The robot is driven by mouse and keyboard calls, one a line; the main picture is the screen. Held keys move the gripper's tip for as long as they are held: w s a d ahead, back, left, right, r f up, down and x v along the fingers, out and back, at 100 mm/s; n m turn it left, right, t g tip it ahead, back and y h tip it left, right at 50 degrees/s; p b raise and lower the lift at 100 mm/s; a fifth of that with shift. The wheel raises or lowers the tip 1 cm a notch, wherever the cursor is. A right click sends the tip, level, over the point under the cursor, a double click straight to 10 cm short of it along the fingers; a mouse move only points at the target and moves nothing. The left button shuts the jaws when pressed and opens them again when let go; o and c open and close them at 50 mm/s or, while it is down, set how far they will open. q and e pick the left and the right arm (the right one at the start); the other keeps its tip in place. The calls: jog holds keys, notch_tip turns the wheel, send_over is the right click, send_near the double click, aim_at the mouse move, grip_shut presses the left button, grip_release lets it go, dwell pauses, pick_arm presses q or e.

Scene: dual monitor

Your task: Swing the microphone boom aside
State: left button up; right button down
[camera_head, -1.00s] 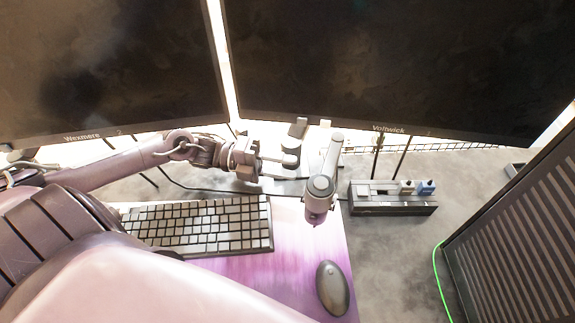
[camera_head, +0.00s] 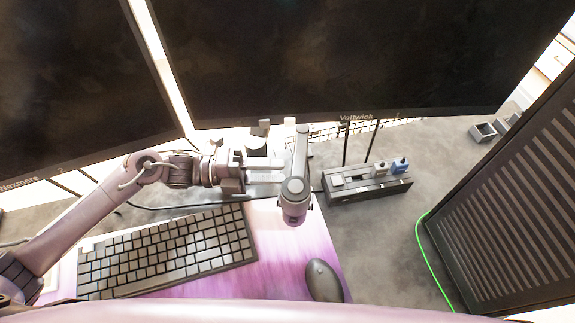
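The microphone boom (camera_head: 300,160) is a light grey jointed arm in the middle of the head view. It runs down from beneath the right monitor to a round joint, with the grey microphone (camera_head: 295,210) at its near end, above the pink desk mat. My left gripper (camera_head: 283,171) comes in from the left, its two pale fingers pointing right. A gap shows between the fingers, so it is open. The fingertips are right beside the boom's left side; I cannot tell whether they touch it. My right gripper is not in view.
A keyboard (camera_head: 170,250) and a mouse (camera_head: 324,281) lie on the desk mat (camera_head: 290,258). Two monitors (camera_head: 330,60) stand behind. A power strip (camera_head: 365,185) lies right of the boom. A dark slatted case (camera_head: 510,190) and a green cable (camera_head: 425,255) are at the right.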

aim_at(295, 172)
pick_arm(q)
jog(key=d, duration=0.4)
jog(key=shift+w+d+p, duration=0.1)
jog(key=shift+p, duration=0.2)
jog(key=shift+d, duration=0.45)
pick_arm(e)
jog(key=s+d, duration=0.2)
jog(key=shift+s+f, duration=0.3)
